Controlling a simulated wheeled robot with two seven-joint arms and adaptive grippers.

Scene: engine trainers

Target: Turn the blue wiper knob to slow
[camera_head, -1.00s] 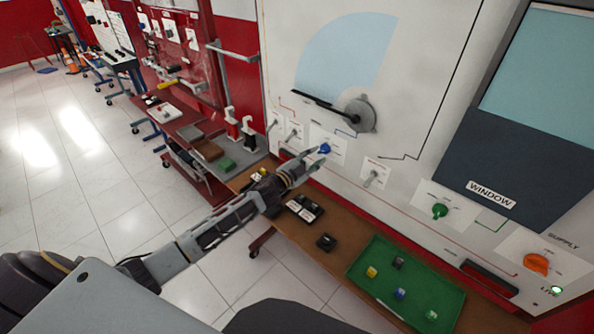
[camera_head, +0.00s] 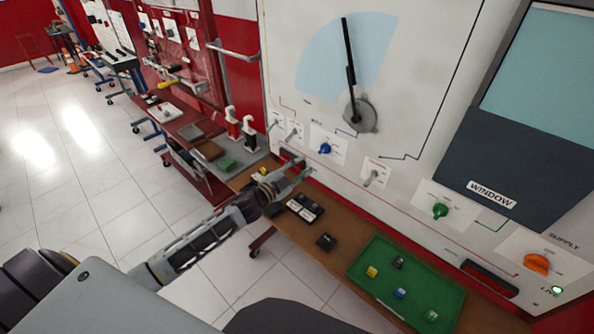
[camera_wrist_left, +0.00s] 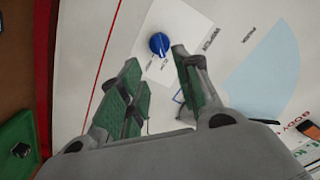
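The blue wiper knob (camera_head: 325,149) sits on a white plate on the upright trainer board. In the left wrist view the blue knob (camera_wrist_left: 159,44) shows beyond the fingertips, with a light pointer mark and labels too small to read for sure. My left gripper (camera_head: 299,168) is below and left of the knob, apart from it. In the left wrist view its green-padded fingers (camera_wrist_left: 157,75) are spread with nothing between them. The wiper arm (camera_head: 349,65) stands nearly upright over the light blue sector. My right gripper is not in view.
A grey toggle switch (camera_head: 374,177), a green knob (camera_head: 440,211) and an orange supply knob (camera_head: 536,264) are on the board. A brown shelf (camera_head: 345,227) below holds a green tray (camera_head: 446,285) and dark blocks. A dark window panel (camera_head: 505,150) is at the right.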

